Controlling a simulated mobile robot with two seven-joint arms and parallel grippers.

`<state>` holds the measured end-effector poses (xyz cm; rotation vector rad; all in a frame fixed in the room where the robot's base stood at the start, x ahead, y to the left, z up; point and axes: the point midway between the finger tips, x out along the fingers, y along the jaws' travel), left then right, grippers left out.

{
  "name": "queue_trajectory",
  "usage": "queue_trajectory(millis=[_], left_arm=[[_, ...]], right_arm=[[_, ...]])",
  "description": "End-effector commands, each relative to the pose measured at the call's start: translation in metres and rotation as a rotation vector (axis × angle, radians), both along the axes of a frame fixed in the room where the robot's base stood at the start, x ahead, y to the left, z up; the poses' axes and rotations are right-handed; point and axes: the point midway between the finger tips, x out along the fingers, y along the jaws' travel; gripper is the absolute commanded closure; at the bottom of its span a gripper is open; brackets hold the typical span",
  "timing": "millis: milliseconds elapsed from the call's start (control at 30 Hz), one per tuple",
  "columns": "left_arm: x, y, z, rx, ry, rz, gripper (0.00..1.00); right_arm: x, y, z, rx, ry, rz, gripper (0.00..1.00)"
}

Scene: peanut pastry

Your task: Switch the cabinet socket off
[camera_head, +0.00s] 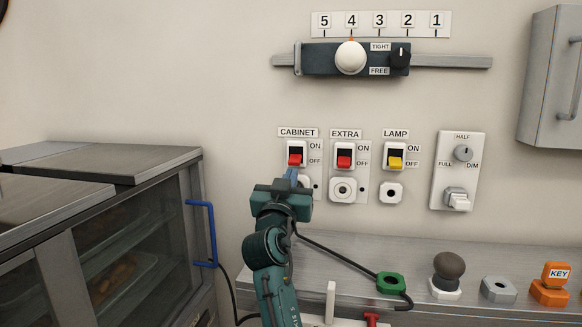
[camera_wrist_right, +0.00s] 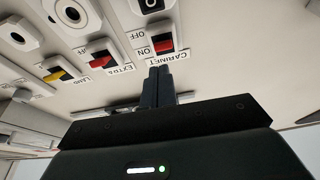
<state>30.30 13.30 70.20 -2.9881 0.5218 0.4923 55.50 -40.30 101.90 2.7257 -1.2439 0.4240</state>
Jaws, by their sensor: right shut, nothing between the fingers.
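The cabinet switch (camera_head: 295,159) is a red rocker in a white frame under the CABINET label, with ON marked above OFF at its right. It also shows in the wrist view (camera_wrist_right: 163,43). I cannot tell for sure which way the rocker is tipped. My right gripper (camera_head: 292,174) is shut and empty, its fingertips just below the rocker in the head view; contact cannot be told. Its fingers also show in the wrist view (camera_wrist_right: 160,72). The round cabinet outlet (camera_head: 307,183) is partly hidden behind the fingers. My left gripper is not in view.
The EXTRA switch (camera_head: 344,161) and the yellow LAMP switch (camera_head: 396,162) sit close by at the right. A dimmer plate (camera_head: 458,170) is further right. A green plug (camera_head: 390,282) with a black cable lies on the ledge. A glass-fronted cabinet (camera_head: 120,255) stands left.

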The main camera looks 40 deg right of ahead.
Motion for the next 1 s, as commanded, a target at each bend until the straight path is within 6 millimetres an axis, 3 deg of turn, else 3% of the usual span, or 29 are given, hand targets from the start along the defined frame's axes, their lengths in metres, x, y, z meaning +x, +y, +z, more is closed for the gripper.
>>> queue_trajectory(millis=[33, 100, 300, 1000], left_arm=[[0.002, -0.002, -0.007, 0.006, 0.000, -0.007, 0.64], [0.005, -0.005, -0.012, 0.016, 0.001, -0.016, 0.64], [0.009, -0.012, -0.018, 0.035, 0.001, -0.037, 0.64], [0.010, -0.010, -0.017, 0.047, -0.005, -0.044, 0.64]], right_arm=[[-0.003, 0.004, -0.015, 0.001, 0.002, 0.001, 1.00], [-0.007, 0.008, -0.025, 0.000, 0.000, 0.001, 1.00], [-0.014, 0.016, -0.043, -0.002, -0.003, 0.000, 1.00], [-0.015, 0.017, -0.044, -0.004, -0.005, 0.000, 1.00]])
